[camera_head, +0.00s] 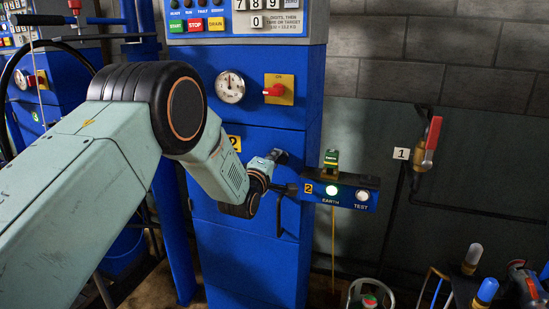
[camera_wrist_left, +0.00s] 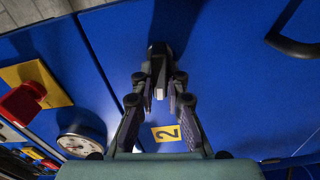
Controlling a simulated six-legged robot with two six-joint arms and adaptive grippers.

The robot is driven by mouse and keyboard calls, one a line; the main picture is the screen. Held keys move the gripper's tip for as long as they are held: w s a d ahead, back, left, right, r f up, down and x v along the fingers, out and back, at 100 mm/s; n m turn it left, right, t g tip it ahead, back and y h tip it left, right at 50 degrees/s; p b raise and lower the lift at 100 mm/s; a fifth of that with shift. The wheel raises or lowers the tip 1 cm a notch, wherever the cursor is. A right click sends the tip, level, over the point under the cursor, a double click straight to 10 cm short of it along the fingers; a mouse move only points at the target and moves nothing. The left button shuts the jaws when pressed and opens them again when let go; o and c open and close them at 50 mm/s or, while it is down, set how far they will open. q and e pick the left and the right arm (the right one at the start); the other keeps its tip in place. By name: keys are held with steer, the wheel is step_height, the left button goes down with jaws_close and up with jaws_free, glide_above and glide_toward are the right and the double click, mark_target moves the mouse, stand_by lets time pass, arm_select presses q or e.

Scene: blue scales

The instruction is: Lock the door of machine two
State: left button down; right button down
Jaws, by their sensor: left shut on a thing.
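Machine two is the blue cabinet in the middle of the head view. Its blue door (camera_head: 240,245) carries a yellow "2" label, partly hidden by my arm; the label (camera_wrist_left: 166,133) shows fully in the wrist view. The door looks flush with the cabinet. My left gripper (camera_head: 275,158) is at the upper right of the door, its fingers (camera_wrist_left: 160,78) closed together on a small dark latch (camera_wrist_left: 160,48). The fingers cover most of the latch, so its turn is hard to tell. A black pull handle (camera_head: 285,208) is just below the gripper. My right gripper is out of view.
Above the door are a round gauge (camera_head: 230,87) and a red switch on a yellow plate (camera_head: 279,90). A blue EARTH/TEST box (camera_head: 340,191) with a lit green lamp sits close to the right. A red-handled valve (camera_head: 431,142) is on the wall; another blue machine stands left.

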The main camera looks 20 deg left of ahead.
arm_select(q)
steer(key=shift+f+n, duration=0.2)
steer(key=shift+n, duration=0.6)
steer(key=c, duration=1.4)
jaws_free()
steer(key=shift+o, duration=0.2)
steer(key=shift+r, duration=0.1)
steer(key=s, duration=1.2)
steer(key=shift+a, duration=0.2)
